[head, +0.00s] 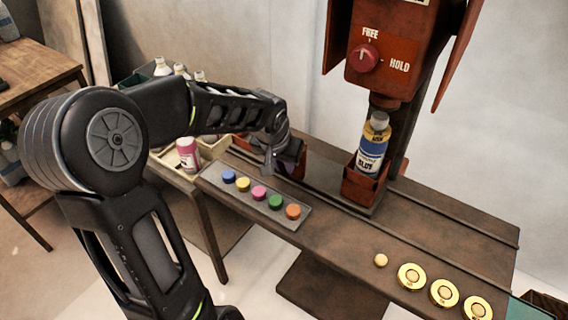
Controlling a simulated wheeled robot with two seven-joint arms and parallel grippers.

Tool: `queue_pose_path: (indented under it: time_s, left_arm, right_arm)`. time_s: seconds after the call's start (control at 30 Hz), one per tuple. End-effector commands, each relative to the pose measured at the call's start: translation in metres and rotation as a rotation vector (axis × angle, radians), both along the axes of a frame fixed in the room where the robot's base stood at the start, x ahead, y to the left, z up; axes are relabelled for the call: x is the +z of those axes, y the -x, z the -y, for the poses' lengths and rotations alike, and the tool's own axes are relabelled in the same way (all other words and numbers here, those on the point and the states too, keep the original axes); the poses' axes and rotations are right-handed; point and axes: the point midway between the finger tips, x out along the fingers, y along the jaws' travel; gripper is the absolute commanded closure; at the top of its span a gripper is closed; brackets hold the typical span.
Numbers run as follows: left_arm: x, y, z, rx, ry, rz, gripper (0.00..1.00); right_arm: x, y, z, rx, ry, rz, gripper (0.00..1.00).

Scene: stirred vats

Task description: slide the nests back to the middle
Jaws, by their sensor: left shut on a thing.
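A red-brown nest (364,187) stands on the bench rail below the red machine head, with a blue-labelled bottle (373,146) upright in it. More red-brown nest wall (299,165) shows farther left on the rail, beside my left gripper; my arm hides most of it. My left gripper (271,160) points down there and is shut on this left nest, though the contact itself is mostly hidden. My right gripper is out of view.
The machine head (385,65) has a red knob (364,57) between FREE and HOLD marks. A strip of coloured caps (259,193) lies in front of the rail. Several gold discs (444,293) lie at right. A pink bottle (188,154) and a crate of bottles stand at left.

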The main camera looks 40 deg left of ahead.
Motion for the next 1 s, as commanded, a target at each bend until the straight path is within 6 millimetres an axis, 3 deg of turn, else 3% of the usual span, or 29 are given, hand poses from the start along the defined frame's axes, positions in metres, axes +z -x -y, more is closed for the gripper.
queue_pose_path:
  time_s: [0.57,0.77,1.0]
  left_arm:
    - [-0.001,0.0,0.003,-0.002,-0.001,0.001,1.0]
    - [-0.003,-0.001,0.018,-0.005,-0.001,0.002,1.0]
    - [-0.005,-0.002,0.053,-0.008,-0.001,0.003,1.0]
  right_arm:
    - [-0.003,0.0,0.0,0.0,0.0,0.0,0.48]
    - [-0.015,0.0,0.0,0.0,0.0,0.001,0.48]
    - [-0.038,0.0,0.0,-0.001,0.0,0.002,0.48]
